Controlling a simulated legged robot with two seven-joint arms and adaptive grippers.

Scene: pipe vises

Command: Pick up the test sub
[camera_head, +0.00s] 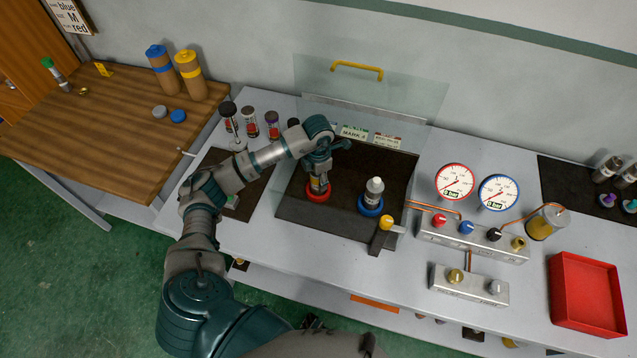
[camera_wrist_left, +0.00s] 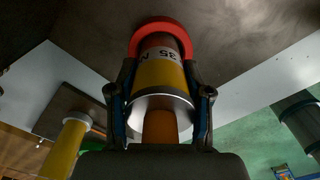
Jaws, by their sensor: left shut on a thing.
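The test sub, a yellow cylinder with a dark band and a printed label, stands in the red ring (camera_head: 317,196) on the dark mat; only part of it (camera_head: 316,184) shows below my gripper in the head view. In the left wrist view the test sub (camera_wrist_left: 160,75) lies between both fingers, with its far end at the red ring (camera_wrist_left: 160,27). My left gripper (camera_head: 318,176) is shut on the test sub from above. My right gripper is not in view.
A white-capped bottle (camera_head: 374,188) stands in a blue ring (camera_head: 370,205) just right of my gripper. A clear shield (camera_head: 372,95) with a yellow handle rises behind. Several small vials stand at the left. Gauges (camera_head: 455,182) and a red tray (camera_head: 586,294) are at the right.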

